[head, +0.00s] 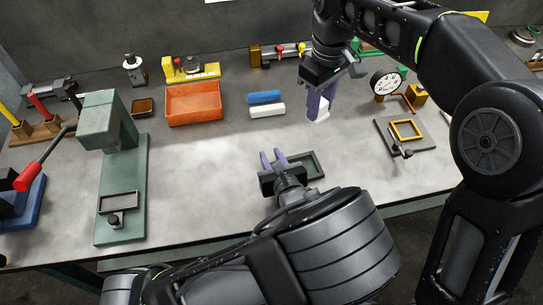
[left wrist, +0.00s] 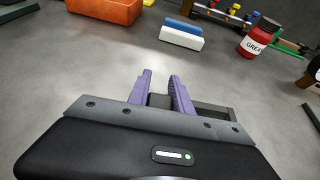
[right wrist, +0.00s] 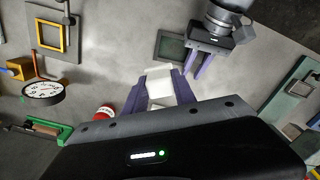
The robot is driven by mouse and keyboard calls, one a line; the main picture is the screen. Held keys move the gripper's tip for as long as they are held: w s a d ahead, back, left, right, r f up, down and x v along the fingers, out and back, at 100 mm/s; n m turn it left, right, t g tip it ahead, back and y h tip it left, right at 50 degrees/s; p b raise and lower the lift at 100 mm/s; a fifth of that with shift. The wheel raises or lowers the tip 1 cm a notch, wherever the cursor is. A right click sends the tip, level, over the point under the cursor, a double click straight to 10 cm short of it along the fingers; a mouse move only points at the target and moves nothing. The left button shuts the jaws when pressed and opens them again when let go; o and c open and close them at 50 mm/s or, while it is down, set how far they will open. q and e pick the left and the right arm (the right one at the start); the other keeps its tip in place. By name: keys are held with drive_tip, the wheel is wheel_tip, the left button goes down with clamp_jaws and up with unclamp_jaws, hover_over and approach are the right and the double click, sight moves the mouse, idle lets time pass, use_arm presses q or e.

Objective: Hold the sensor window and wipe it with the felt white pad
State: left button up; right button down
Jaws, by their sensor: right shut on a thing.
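The sensor window (head: 314,172) appears to be the dark framed panel lying on the table in the head view. It also shows in the right wrist view (right wrist: 172,47) and partly behind a finger in the left wrist view (left wrist: 222,112). My left gripper (head: 273,158) is beside its left side, fingers apart and with nothing between them; the fingers also show in the left wrist view (left wrist: 161,85). My right gripper (head: 318,100) is shut on the white felt pad (right wrist: 160,80), above the table behind the window. The pad's lower part shows in the head view (head: 322,113).
An orange bin (head: 194,104) stands at the back left. Blue (head: 264,97) and white (head: 267,110) blocks lie behind the window. A dial gauge (head: 386,84) and a yellow-framed fixture (head: 406,131) stand right. A green press (head: 122,190) stands left.

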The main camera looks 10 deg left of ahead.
use_arm(q)
clamp_jaws()
idle(0.4)
use_arm(e)
drive_tip(key=s+a+f, duration=0.2)
drive_tip(key=a+f, duration=0.1)
drive_tip(key=f, duration=0.5)
drive_tip(key=shift+s+a+f, duration=0.15)
drive_tip(key=shift+s+f, duration=0.15)
drive_tip(key=shift+s, duration=0.1)
